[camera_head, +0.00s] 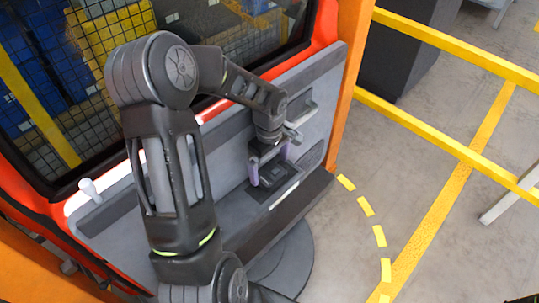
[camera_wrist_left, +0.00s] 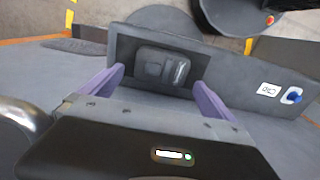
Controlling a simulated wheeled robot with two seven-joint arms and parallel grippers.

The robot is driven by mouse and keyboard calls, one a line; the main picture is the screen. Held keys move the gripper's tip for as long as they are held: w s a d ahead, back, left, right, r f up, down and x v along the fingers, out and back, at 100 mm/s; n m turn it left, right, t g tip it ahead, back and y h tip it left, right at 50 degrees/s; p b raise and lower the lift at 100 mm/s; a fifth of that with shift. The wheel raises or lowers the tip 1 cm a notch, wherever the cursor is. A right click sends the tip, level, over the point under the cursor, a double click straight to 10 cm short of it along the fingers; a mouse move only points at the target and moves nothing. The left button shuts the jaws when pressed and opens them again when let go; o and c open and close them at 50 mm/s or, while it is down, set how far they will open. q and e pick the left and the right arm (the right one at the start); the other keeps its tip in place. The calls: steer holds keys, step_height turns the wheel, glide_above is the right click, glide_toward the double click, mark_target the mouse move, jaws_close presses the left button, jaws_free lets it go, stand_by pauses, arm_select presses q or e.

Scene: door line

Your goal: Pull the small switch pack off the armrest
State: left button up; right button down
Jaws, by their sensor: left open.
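The small switch pack (camera_wrist_left: 162,67) is a dark block with raised keys, seated in a darker rectangular recess of the grey armrest (camera_wrist_left: 238,72) in the left wrist view. In the head view the switch pack (camera_head: 278,181) is small and dark, on the lower part of the door panel. My left gripper (camera_head: 270,168) reaches down to it from the upper left. Its purple fingers (camera_wrist_left: 159,80) are apart and empty, one towards each side of the pack, with a visible gap to it. My right gripper is in neither view.
The armrest belongs to an orange-framed door with a grey inner panel (camera_head: 316,120) and a dark window (camera_head: 100,60). Yellow rails (camera_head: 450,41) and open floor (camera_head: 405,170) lie to the right.

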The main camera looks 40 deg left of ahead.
mark_target(269, 173)
arm_select(q)
steer(key=shift+f, duration=1.2)
steer(key=c, duration=2.1)
steer(key=shift+r+p, duration=0.4)
steer(key=shift+r, duration=0.2)
steer(key=shift+r+p, duration=1.45)
steer(key=shift+r, duration=1.45)
